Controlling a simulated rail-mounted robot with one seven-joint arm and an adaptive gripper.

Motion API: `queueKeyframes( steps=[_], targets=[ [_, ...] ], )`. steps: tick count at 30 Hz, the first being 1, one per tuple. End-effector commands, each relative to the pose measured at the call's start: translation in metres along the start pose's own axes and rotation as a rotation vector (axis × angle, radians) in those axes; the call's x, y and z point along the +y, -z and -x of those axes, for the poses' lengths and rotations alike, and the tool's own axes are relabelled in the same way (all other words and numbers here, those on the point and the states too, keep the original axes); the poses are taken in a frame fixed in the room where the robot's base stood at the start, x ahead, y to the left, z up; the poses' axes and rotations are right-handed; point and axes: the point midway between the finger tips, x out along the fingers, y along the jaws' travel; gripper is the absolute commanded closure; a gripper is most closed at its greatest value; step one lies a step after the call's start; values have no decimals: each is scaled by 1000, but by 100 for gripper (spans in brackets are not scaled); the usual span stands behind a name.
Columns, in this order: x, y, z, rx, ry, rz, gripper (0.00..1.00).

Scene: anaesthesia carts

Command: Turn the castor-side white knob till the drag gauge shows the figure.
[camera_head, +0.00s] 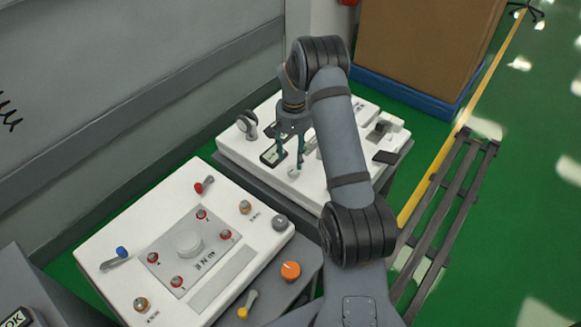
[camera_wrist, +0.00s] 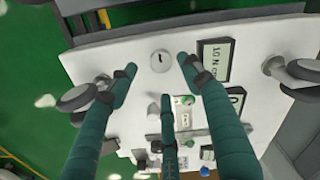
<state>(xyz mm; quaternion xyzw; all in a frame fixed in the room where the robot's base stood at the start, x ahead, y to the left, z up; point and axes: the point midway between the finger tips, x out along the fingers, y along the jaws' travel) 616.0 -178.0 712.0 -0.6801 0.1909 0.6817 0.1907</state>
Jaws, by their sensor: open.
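A round white knob (camera_wrist: 160,61) with a dark mark stands on the white cart top (camera_wrist: 125,42), near its edge in the wrist view. A smaller white post-like knob (camera_wrist: 153,110) stands lower in that view. I cannot tell which is castor-side. A gauge display (camera_wrist: 215,59) reading about "10 N cm" lies right of the round knob; a second display (camera_wrist: 236,99) is partly covered by a finger. My gripper (camera_wrist: 157,72) is open and empty, its teal fingers spread, with the round knob between the tips and apart from them. In the head view my gripper (camera_head: 288,150) hangs over the far cart.
Black-and-grey handles (camera_wrist: 75,97) (camera_wrist: 305,70) stand at both sides of the wrist view. Small green and blue knobs (camera_wrist: 206,154) sit low there. A nearer cart (camera_head: 110,250) carries red, blue and orange knobs. A cardboard box (camera_head: 425,45) stands behind the far cart.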

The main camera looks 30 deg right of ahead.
Motion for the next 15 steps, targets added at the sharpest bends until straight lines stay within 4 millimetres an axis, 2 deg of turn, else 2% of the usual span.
queueKeyframes(
  steps=[1, 6, 10, 15],
  targets=[
    [0, -1, -11, -4, -1, 1, 51],
    [0, -1, -41, -2, 0, 1, 51],
    [0, 0, -56, -1, 0, 1, 51],
    [0, 0, -65, 2, 1, 1, 51]
  ],
)
